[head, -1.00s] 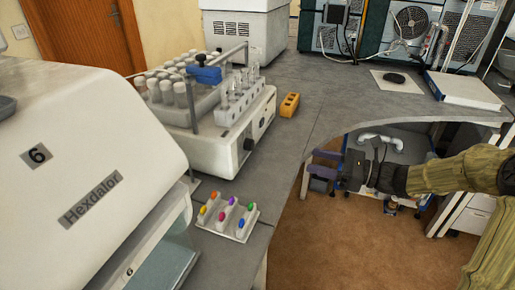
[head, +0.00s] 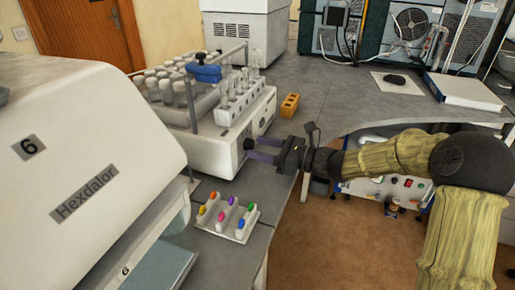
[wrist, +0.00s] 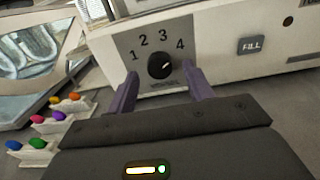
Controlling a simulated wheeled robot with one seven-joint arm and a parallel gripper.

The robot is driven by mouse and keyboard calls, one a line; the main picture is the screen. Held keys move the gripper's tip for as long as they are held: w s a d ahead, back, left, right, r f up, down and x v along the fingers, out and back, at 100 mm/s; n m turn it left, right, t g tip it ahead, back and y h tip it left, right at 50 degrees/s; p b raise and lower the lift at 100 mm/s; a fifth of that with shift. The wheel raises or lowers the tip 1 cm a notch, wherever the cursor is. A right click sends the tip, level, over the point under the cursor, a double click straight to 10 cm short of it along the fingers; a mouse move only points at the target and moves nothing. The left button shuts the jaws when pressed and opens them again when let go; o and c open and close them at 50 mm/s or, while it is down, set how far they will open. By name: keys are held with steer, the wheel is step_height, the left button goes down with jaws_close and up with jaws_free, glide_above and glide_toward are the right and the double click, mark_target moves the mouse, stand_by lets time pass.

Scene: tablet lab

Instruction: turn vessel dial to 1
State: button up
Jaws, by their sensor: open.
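The vessel dial (wrist: 160,65) is a round black knob on a grey plate marked 1, 2, 3 and 4, on the front of a white machine (head: 215,152). A small white mark on the knob's right side appears to point towards 4. The dial also shows in the head view (head: 249,144). My gripper (head: 253,150) is open, with its two purple fingers pointing at the dial. In the wrist view the fingers appear on either side of the knob, a little below it. Contact with the knob cannot be made out.
A FILL button (wrist: 251,45) is right of the dial. A white rack of coloured pegs (head: 226,217) sits on the bench near the front edge. The Hexdalor machine (head: 90,165) stands at left. A yellow block (head: 289,105) lies behind the dial machine.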

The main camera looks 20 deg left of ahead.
steer(key=shift+w+a, duration=0.1)
steer(key=shift+a, duration=0.65)
steer(key=c, duration=1)
